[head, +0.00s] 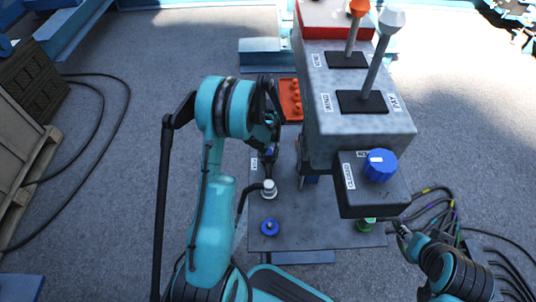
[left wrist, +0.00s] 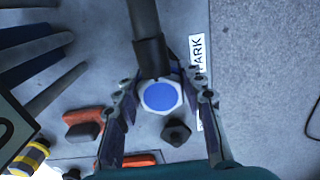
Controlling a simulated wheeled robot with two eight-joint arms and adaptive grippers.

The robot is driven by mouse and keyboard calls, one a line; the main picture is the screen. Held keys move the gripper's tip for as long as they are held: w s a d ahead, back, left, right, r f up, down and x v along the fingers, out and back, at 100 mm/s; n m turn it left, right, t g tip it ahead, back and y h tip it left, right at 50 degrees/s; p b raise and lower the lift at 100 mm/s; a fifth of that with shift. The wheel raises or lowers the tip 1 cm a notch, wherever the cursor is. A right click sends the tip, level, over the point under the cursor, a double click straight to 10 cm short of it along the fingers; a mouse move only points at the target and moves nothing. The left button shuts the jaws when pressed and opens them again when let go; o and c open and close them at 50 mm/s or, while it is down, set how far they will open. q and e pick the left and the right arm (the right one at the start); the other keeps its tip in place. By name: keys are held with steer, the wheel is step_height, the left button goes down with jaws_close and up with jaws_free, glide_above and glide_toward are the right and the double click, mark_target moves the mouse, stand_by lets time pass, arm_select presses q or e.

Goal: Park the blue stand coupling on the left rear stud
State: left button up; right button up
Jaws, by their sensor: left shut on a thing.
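The blue stand coupling (left wrist: 161,95), a pale hexagonal body with a blue round face, sits between the fingers of my left gripper (left wrist: 165,125) in the left wrist view. The gripper is shut on it. A thick black hose runs from it toward the top of that view. A dark stud (left wrist: 176,132) stands just below it in the picture, seemingly apart from it; height above the plate is unclear. A PARK label (left wrist: 197,55) lies to the right. In the head view my left gripper (head: 269,145) is over the plate's left rear, partly hidden by its arm. My right gripper (head: 401,230) is small, its fingers unclear.
The grey base plate (head: 320,235) carries a white-topped fitting (head: 268,188) with a black hose, a blue round port (head: 269,227) and a green part (head: 366,224). The lever console (head: 350,120) rises right of my left gripper. An orange rack (head: 290,100) stands behind; cables (head: 440,210) lie right.

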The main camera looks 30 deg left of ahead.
arm_select(q)
steer(key=shift+f+b, duration=0.4)
steer(key=shift+f, duration=0.1)
steer(key=o, duration=1.3)
steer(key=shift+o, duration=0.2)
steer(key=shift+r, duration=0.1)
step_height(320, 180, up, 12)
